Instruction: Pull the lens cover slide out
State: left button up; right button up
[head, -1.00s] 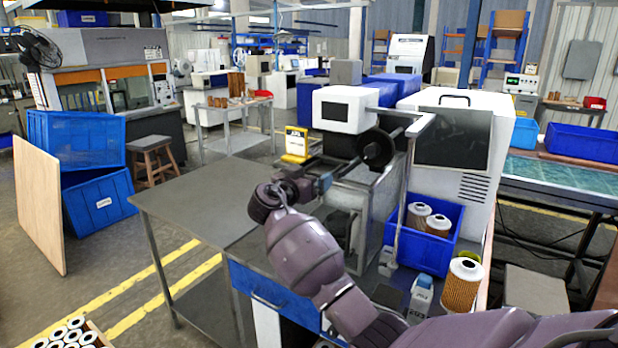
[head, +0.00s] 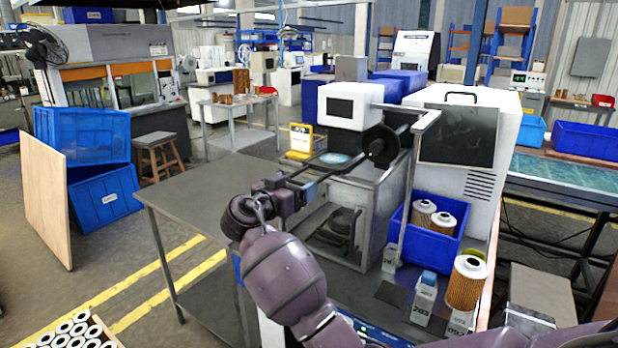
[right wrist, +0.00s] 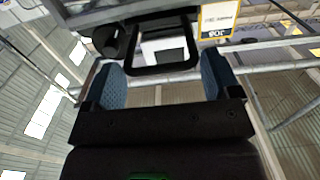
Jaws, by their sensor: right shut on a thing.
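The lens cover slide shows in the right wrist view as a black loop-shaped handle (right wrist: 163,70) between my blue fingertips. In the head view its dark bar (head: 303,175) lies at the left front edge of the top of the grey metal housing (head: 375,205). My right gripper (head: 311,189) is shut on the slide at that edge and hides part of it. A blue round lens (head: 334,158) shows uncovered on the housing's top. The slide's far end is hard to make out. My left gripper is not in view.
A yellow sign (head: 300,141) stands behind the lens. A black disc (head: 381,144) on an arm is just right of it. A blue bin (head: 455,246) with filter cartridges and small labelled boxes (head: 424,298) stand to the right. The grey tabletop (head: 205,190) at left is clear.

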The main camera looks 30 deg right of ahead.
jog(key=b+v, duration=0.1)
jog(key=v, duration=1.2)
jog(key=o, duration=1)
